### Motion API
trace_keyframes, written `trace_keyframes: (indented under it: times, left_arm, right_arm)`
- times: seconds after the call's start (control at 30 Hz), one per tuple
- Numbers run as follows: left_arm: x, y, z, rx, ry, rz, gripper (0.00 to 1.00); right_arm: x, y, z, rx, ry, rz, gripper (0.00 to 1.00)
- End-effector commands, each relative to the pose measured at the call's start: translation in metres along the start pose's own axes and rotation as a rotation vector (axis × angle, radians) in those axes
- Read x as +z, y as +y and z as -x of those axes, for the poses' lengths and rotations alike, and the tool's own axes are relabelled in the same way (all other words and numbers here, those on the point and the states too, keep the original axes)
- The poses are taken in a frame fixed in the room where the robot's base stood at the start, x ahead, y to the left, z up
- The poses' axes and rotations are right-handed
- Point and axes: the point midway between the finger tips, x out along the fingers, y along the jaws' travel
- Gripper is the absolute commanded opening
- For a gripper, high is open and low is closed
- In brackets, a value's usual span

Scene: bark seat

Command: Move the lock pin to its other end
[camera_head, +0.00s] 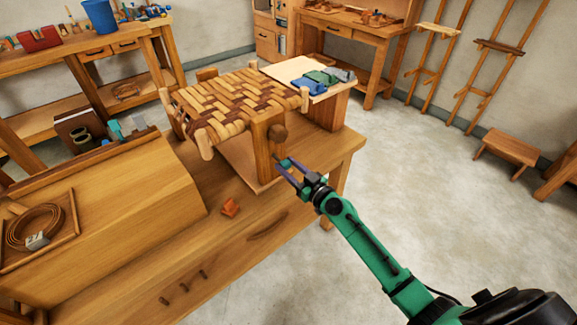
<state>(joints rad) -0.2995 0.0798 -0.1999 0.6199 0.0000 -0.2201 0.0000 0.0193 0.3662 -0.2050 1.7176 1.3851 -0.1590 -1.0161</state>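The woven bark seat (232,103) sits in a wooden frame on the workbench. A thick wooden post (262,150) stands at its near right corner, with a round brown knob (278,132) on its right side. My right gripper (283,164) is just below and right of the post, pointing at it. Its two purple fingers are apart, with teal at a tip. I cannot single out the lock pin for sure; a small dark bit by the fingertips is too small to tell. My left gripper is out of view.
Several small pegs (184,287) show at the bench's lower part. A sloped wooden board (120,215) and a coil of strip (35,226) are at left.

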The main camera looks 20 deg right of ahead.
Motion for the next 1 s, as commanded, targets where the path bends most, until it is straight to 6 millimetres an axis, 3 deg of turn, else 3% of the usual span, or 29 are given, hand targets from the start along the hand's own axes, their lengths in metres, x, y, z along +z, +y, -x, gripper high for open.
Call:
trace_keyframes:
  times: [0.03, 0.1, 1.0]
  left_arm:
    - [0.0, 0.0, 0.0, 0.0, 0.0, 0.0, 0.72]
    - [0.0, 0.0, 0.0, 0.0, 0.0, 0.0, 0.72]
    - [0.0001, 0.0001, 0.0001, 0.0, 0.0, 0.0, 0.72]
  right_arm:
    - [-0.0001, 0.0002, 0.0002, 0.0, 0.0, 0.0, 0.23]
    - [-0.0001, 0.0002, 0.0002, 0.0, 0.0, 0.0, 0.0]
    - [0.0002, 0.0003, 0.0005, 0.0, -0.001, 0.0, 0.0]
